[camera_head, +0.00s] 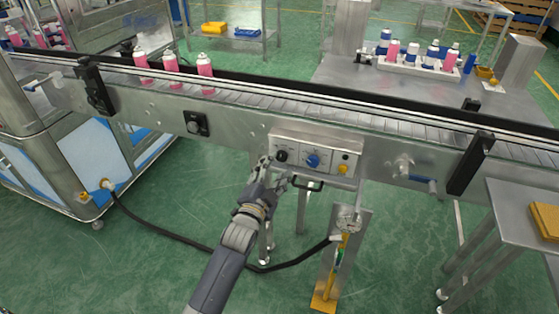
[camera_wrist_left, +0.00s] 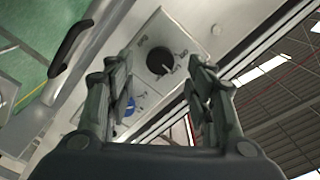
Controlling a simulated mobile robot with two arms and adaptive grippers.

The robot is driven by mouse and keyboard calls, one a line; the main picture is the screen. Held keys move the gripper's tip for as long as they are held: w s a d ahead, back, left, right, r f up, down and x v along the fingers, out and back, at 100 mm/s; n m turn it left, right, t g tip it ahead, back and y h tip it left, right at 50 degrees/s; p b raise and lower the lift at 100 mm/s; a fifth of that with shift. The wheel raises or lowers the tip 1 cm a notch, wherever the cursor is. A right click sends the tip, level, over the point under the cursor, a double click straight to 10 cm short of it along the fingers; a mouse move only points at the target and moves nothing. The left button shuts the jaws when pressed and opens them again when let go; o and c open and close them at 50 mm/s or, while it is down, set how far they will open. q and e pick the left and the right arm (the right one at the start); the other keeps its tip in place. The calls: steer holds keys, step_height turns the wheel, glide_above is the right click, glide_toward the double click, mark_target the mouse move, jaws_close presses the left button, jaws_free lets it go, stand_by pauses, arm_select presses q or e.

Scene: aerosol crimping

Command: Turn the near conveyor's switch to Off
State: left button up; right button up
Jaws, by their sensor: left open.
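A grey control panel (camera_head: 272,143) is mounted on the side of the near conveyor (camera_head: 235,122). It carries a black rotary switch (camera_head: 281,156) at its left, a blue knob (camera_head: 312,161) and a yellow button (camera_head: 344,169). My left gripper (camera_head: 272,168) is open just in front of the panel's left part. In the left wrist view the black switch (camera_wrist_left: 160,60) shows between and beyond the open fingers (camera_wrist_left: 158,68), with a pale pointer line; its label is too small to read. The blue knob (camera_wrist_left: 130,107) is partly behind a finger. My right gripper is not in view.
A black handle (camera_head: 308,185) sits just below the panel. A separate black knob (camera_head: 196,123) is farther left on the conveyor side. Pink cans (camera_head: 205,75) stand on the belt. A black hose (camera_head: 170,233) crosses the floor. A steel table (camera_head: 525,200) stands at the right.

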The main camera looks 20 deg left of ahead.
mark_target(281, 158)
arm_select(q)
steer(key=w, duration=0.3)
steer(key=shift+w, duration=0.55)
steer(key=shift+c, duration=1.3)
steer(key=c, duration=0.8)
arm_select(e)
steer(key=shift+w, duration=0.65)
